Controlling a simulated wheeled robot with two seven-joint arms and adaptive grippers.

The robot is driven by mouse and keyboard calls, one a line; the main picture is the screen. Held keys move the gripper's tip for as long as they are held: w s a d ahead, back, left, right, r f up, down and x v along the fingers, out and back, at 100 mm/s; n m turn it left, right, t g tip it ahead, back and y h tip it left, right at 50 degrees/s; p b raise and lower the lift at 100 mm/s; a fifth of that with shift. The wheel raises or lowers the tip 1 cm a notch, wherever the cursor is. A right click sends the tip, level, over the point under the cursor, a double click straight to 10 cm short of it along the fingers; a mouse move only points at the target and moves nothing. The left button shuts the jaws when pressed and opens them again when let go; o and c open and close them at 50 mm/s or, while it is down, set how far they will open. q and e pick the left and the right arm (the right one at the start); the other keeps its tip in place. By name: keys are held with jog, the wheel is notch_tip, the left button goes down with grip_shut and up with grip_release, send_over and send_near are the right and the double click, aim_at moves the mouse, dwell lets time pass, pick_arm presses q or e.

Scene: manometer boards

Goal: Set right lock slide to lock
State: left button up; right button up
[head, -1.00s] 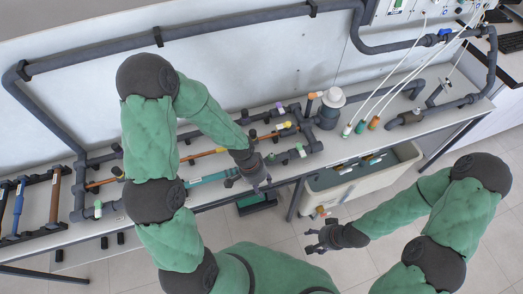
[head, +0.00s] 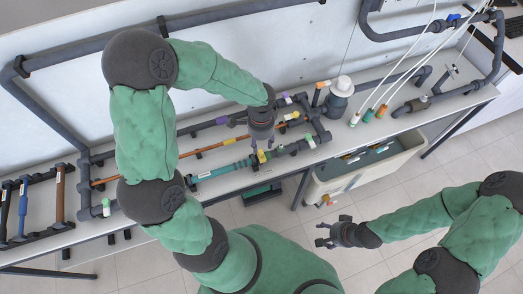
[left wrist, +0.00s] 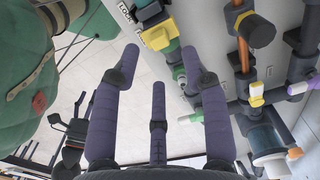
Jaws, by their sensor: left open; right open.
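A yellow block (left wrist: 158,38) with a green part beside it sits on a dark fitting in the left wrist view, near a white label (left wrist: 125,11) that reads LOCK. It is probably the lock slide; its position is unclear. A small yellow part (head: 261,156) also shows just below my left gripper in the head view. My left gripper (head: 262,138) is open and empty over the pipe bench. My right gripper (head: 328,232) is open and empty above the floor.
Dark pipes and an orange rod (head: 213,147) run along the bench (head: 330,155) around my left gripper. A white-capped vessel (head: 340,94) stands to its right. A beige tub (head: 370,170) lies below the bench edge. The floor around my right gripper is clear.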

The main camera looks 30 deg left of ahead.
aim_at(261, 152)
pick_arm(q)
jog(key=shift+f+b, duration=0.7)
jog(key=shift+f, duration=2.05)
jog(key=shift+c, duration=0.3)
grip_shut()
